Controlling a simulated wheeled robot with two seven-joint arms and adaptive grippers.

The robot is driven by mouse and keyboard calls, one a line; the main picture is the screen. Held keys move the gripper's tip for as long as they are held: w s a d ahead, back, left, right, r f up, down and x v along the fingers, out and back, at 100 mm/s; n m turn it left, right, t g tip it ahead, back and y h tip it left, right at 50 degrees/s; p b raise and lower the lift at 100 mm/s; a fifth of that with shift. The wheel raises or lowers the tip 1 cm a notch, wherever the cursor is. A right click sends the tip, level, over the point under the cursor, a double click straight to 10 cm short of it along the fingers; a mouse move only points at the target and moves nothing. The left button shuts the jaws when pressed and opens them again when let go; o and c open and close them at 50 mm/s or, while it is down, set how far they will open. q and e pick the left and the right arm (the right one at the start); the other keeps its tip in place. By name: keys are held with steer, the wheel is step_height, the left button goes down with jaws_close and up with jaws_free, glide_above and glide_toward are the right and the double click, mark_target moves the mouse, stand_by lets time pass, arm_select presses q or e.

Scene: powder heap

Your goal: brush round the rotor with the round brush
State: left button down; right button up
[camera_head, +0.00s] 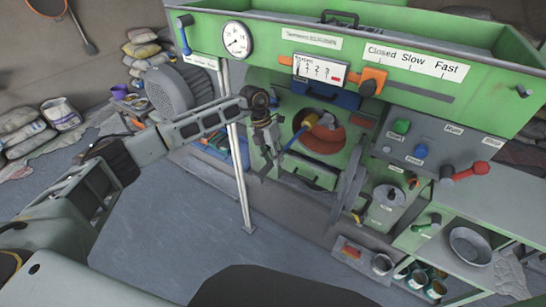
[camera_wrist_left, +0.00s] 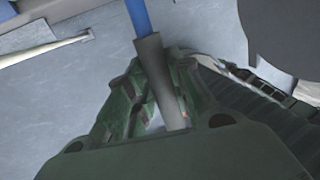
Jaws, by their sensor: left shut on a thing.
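The round brush (camera_head: 293,139) has a blue shaft that slants up to the right, with a yellow part near its far end. That end is at the round red-lined opening (camera_head: 322,146) in the green machine. The rotor cannot be told apart clearly in this opening. My left gripper (camera_head: 271,160) is left of the opening, shut on the brush. In the left wrist view the brush's grey grip (camera_wrist_left: 162,80) lies between the green fingers, and its blue shaft runs out at the top. The brush head is outside that view. My right gripper is not in view.
A gauge (camera_head: 236,40) and a green trough (camera_head: 440,32) are above the opening. A grey disc (camera_head: 348,190) stands at its lower right. A pale post (camera_head: 240,175) rises left of my gripper. Red and green levers sit right. The floor at front left is clear.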

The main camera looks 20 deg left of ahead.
arm_select(q)
steer(key=shift+b+x, duration=0.55)
steer(key=shift+x, duration=0.65)
steer(key=shift+d+f, duration=0.1)
steer(key=shift+s+d+f+b, duration=0.15)
steer(key=shift+d+f+b, duration=0.2)
steer(key=shift+d+f, duration=0.15)
steer(key=shift+s+d+f+b, duration=0.15)
steer(key=shift+d+f+b, duration=0.15)
steer(key=shift+d+f, duration=0.25)
steer(key=shift+s+d, duration=0.1)
steer(key=shift+d, duration=0.05)
steer(key=shift+s+d+f, duration=0.2)
steer(key=shift+d, duration=0.5)
steer(key=shift+s+d+f, duration=0.2)
steer(key=shift+d+f, duration=0.05)
steer(key=shift+d, duration=0.4)
steer(key=shift+d, duration=0.15)
steer(key=shift+s+d+r, duration=0.15)
steer(key=shift+d, duration=0.35)
steer(key=shift+s+d+r, duration=0.2)
steer(key=shift+d, duration=0.35)
steer(key=shift+s+d+r, duration=0.15)
steer(key=shift+d, duration=0.35)
